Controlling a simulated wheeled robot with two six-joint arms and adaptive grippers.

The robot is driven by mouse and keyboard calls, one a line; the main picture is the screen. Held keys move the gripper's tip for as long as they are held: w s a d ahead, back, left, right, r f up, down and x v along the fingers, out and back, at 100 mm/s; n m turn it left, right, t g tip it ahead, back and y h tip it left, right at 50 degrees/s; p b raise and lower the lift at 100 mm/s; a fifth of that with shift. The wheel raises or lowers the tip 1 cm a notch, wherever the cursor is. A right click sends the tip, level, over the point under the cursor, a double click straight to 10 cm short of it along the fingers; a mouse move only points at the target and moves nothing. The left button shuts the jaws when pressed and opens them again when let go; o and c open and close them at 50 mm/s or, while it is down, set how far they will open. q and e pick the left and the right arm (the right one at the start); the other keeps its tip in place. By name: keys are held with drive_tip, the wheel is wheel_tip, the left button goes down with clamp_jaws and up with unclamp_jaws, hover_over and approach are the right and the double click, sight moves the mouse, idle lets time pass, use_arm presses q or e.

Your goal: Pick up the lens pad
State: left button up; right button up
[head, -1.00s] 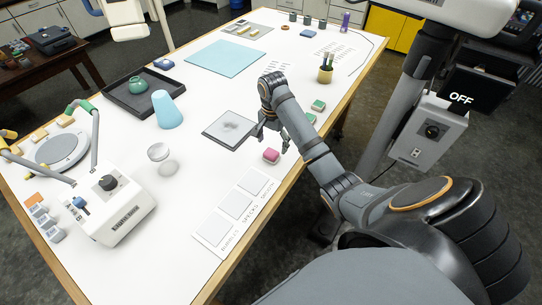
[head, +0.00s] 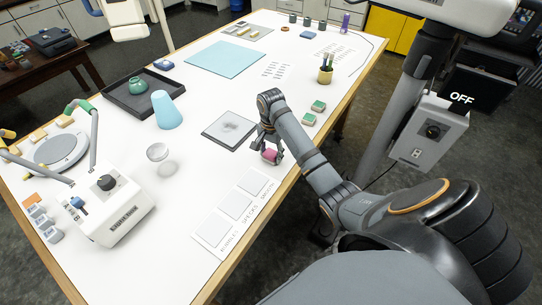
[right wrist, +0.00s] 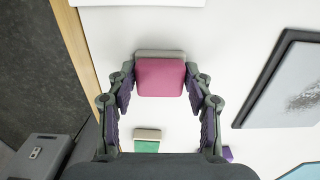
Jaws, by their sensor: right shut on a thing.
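A pink pad (head: 270,156) with a pale base is between the fingers of my right gripper (head: 271,151), near the table's right edge. In the right wrist view the pink pad (right wrist: 160,76) sits between the two fingertips of the right gripper (right wrist: 159,82), which is shut on it. I cannot tell whether it is lifted off the table. Two green pads (head: 318,105) (head: 308,119) lie farther back along the same edge; one green pad (right wrist: 147,142) shows in the right wrist view. No label tells me which pad is the lens pad. My left gripper is not in view.
A framed grey plate (head: 230,130) lies just left of the gripper. A white card with three squares (head: 236,207) lies nearer. A clear ball (head: 157,152), a blue cone (head: 166,112) and a white control box (head: 115,208) stand to the left. A pen cup (head: 325,76) stands behind.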

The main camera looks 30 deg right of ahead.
drive_tip(key=shift+c, duration=1.1)
drive_tip(key=shift+r, duration=0.25)
wheel_tip(320, 180, up, 2)
drive_tip(key=shift+r+b, duration=0.1)
drive_tip(key=shift+b, duration=0.2)
drive_tip(key=s+r+p, duration=0.1)
drive_tip(key=r+p, duration=0.1)
drive_tip(key=s+r+p, duration=0.1)
drive_tip(key=r+p, duration=0.1)
drive_tip(key=s+r+p, duration=0.2)
drive_tip(key=p, duration=0.1)
drive_tip(key=shift+d+r, duration=0.25)
drive_tip(key=shift+s+d+r+p, duration=0.15)
drive_tip(key=shift+s+r+p, duration=0.45)
drive_tip(key=shift+s, duration=0.35)
drive_tip(key=s+r+b, duration=0.1)
drive_tip(key=s+r, duration=0.1)
drive_tip(key=s, duration=0.6)
drive_tip(key=shift+d+r, duration=0.25)
drive_tip(key=shift+r, duration=0.1)
